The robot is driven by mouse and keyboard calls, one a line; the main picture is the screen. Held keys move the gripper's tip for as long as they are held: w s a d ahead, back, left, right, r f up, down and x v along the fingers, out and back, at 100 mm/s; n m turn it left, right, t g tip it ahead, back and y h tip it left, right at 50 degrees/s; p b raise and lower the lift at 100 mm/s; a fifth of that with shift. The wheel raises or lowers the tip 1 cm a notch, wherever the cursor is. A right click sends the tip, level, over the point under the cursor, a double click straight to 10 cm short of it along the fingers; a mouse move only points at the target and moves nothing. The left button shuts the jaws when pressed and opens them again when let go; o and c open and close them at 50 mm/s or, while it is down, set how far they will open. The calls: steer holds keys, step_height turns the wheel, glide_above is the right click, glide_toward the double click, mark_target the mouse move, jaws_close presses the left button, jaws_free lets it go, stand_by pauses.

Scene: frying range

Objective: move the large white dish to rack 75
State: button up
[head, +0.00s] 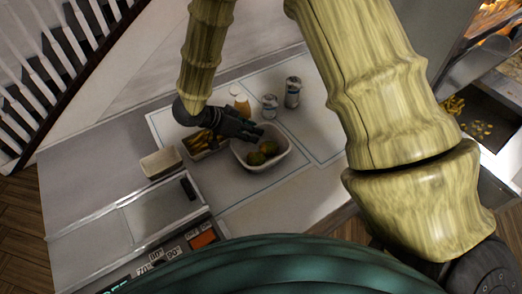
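A white dish (283,158) with rounded corners stands on the grey counter near the middle of the head view. It holds a few green and orange round items (263,152). My gripper (259,134) reaches in from the left, with its dark fingers at the dish's upper left rim. Whether the fingers touch the rim, and how far apart they are, cannot be made out. The gripper hides part of that rim. Number labels (165,251) sit along the counter's front edge; I cannot read a 75 among them.
Left of the dish is a container of yellow strips (198,143), partly behind my gripper. A yellowish bottle (240,100) and two shakers (292,92) (269,106) stand behind the dish. A pale block (161,162) and a small black object (188,188) lie left. Counter right of the dish is clear.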

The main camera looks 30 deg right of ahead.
jaws_close()
steer(key=shift+r, duration=0.15)
